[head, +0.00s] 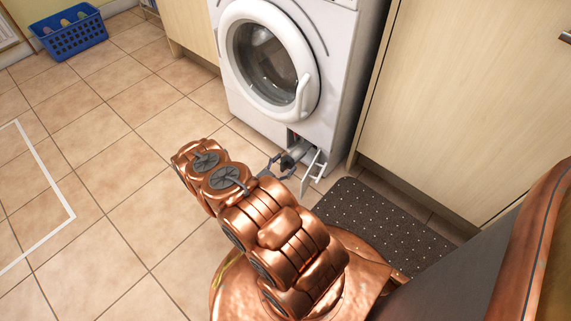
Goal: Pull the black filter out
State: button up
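The black filter (294,156) appears as a dark grey cylindrical part in the low opening at the front of the white washing machine (231,93). A small white flap (313,171) stands open just right of it. My gripper (286,164) is at the end of my copper arm, right in front of the filter. Its two dark fingers are spread apart, with the filter's near end at or between their tips. Whether they touch it is too small to tell. The inside of the opening is mostly hidden.
A dark dotted mat (385,225) lies on the tiles right of the flap. A pale wooden cabinet (465,95) stands right of the machine. A blue basket (70,35) is at the far left. The tiled floor (110,150) on the left is clear.

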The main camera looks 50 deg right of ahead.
jog(key=a, duration=1.2)
jog(key=shift+w, duration=0.3)
dwell(0.3)
